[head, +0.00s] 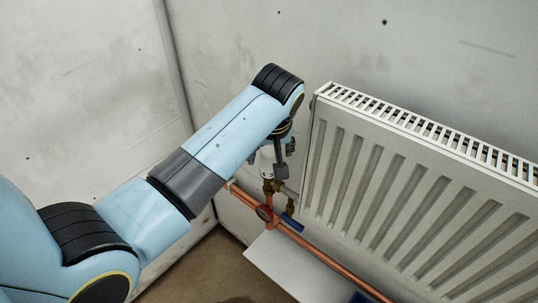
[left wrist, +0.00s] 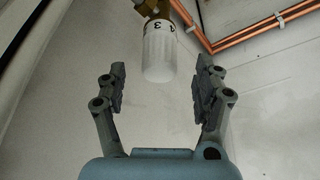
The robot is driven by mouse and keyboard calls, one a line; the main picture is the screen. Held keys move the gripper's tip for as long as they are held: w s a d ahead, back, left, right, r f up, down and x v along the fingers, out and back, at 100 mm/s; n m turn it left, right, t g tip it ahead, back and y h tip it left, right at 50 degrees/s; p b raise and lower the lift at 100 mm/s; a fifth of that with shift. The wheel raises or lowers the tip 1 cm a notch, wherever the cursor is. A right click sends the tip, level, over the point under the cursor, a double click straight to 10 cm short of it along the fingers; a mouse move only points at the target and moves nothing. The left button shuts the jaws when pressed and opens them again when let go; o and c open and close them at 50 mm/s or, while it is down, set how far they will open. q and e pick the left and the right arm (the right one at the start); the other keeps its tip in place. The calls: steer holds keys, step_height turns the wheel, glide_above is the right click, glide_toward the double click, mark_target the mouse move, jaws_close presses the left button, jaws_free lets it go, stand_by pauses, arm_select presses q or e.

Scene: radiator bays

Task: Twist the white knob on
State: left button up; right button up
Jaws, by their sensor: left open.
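The white knob (left wrist: 160,55) shows in the left wrist view as a ribbed white cylinder with dark numerals on its collar, joined to a brass valve (left wrist: 152,8). My left gripper (left wrist: 158,90) is open, with its two fingers on either side of the knob's free end and a gap on both sides. In the head view the left gripper (head: 278,158) hangs below the wrist beside the radiator's left end. The white knob (head: 265,160) is partly hidden there by a finger, above the brass valve (head: 270,187). My right gripper is not in view.
A white radiator (head: 420,190) fills the right side, close to the gripper. A white panel (head: 290,268) lies below.

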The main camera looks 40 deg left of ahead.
mark_target(268, 162)
arm_select(q)
steer(key=x, duration=0.5)
steer(key=shift+w+f, duration=0.1)
steer(key=shift+f, duration=0.2)
steer(key=c, duration=1.3)
steer(key=shift+o, duration=0.2)
steer(key=shift+f, duration=0.15)
